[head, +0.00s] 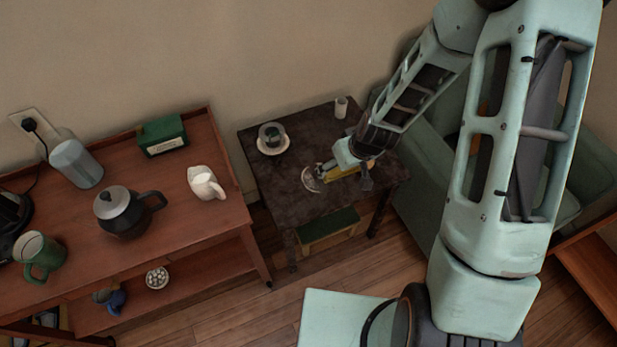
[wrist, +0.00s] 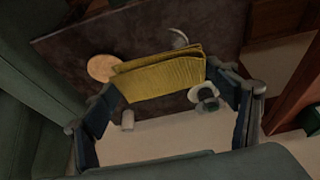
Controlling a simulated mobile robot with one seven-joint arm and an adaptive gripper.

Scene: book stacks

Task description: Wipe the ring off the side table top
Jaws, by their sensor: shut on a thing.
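The dark side table (head: 285,195) stands against the wall. A pale ring mark (head: 311,180) shows on its top near the front left; part of it also shows in the wrist view (wrist: 180,38), beyond the cloth. My gripper (head: 352,166) is shut on a folded yellow cloth (head: 340,173), low over the table just right of the ring. In the wrist view the cloth (wrist: 155,76) spans between the fingers and hides part of the table top. I cannot tell whether the cloth touches the table.
A cup on a saucer (head: 272,140) stands at the table's back left, a small white cup (head: 341,107) at the back. A round tan disc (wrist: 102,68) lies on the top. A wooden cabinet (head: 150,225) stands left, a green armchair (head: 425,165) right.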

